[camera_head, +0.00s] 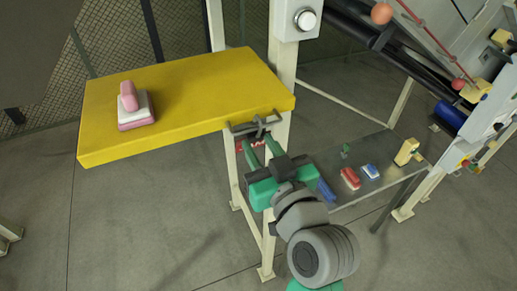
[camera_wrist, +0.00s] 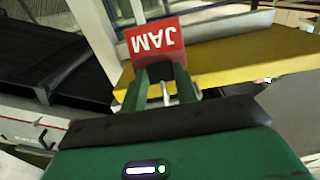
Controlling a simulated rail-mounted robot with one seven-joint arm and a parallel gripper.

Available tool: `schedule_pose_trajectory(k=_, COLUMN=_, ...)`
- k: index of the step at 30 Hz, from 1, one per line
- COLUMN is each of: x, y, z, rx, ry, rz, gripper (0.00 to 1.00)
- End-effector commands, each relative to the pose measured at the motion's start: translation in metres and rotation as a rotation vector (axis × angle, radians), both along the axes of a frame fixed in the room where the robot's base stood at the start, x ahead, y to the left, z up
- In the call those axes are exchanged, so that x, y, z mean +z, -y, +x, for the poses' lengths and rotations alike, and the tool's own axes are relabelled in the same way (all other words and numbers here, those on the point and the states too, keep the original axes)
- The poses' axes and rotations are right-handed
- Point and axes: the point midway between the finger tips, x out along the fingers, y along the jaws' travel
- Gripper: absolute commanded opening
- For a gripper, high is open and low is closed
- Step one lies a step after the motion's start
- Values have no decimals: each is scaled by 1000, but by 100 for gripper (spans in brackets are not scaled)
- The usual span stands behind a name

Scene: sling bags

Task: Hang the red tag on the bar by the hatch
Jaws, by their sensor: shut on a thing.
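The red tag (camera_wrist: 155,38) with white "JAM" lettering shows upside down in the wrist view, just beyond my fingertips. In the head view only slivers of red show behind my gripper (camera_head: 259,146). My gripper (camera_wrist: 162,82) is shut on the tag; a small pale metal piece shows between the green fingers. A grey bar-like bracket (camera_head: 254,126) sits at the front corner of the yellow shelf, right by the fingertips. In the wrist view a grey bar (camera_wrist: 220,14) runs behind the tag. I cannot tell whether tag and bar touch. I cannot make out the hatch with certainty.
The yellow shelf (camera_head: 190,95) holds a pink and white block (camera_head: 135,108). A lower grey shelf (camera_head: 350,205) carries a red item (camera_head: 350,178), a blue and white item (camera_head: 370,171) and a yellow item (camera_head: 407,152). A cream post (camera_head: 283,65) stands close behind my gripper.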

Motion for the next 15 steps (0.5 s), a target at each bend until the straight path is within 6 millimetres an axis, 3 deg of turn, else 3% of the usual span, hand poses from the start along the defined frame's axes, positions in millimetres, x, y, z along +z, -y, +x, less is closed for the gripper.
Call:
schedule_pose_trajectory(k=9, x=20, y=-2, z=0, rx=3, ry=7, rz=1, gripper=0)
schedule_pose_trajectory(k=15, x=20, y=-2, z=-1, rx=3, ry=9, rz=2, gripper=0)
